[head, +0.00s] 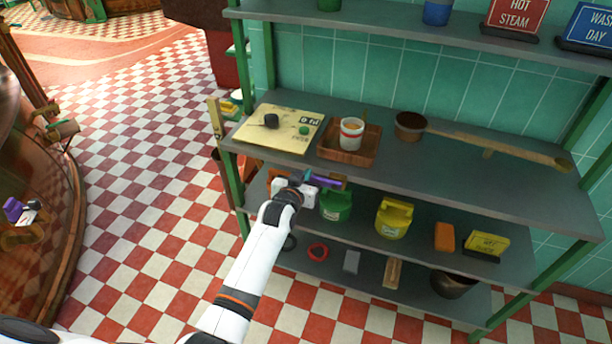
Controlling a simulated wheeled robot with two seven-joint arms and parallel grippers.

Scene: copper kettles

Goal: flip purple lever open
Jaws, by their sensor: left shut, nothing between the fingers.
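A purple lever-like piece (14,209) with dark and white parts is at the far left, on a fitting at the side of the large copper kettle (42,190). My left gripper (311,188) is shut and empty at the front of the shelf unit, far to the right of that piece. A slim purple bar (327,181) shows right at the gripper's tip; I cannot tell whether it touches the gripper or lies behind it. My right gripper is out of view.
The shelf unit's middle shelf (455,165) holds a board, a wooden tray (335,155) with a cup, and a long-handled ladle (410,126). Below are green (336,204) and yellow (392,219) cans. Checkered floor (140,190) lies clear between kettle and shelves.

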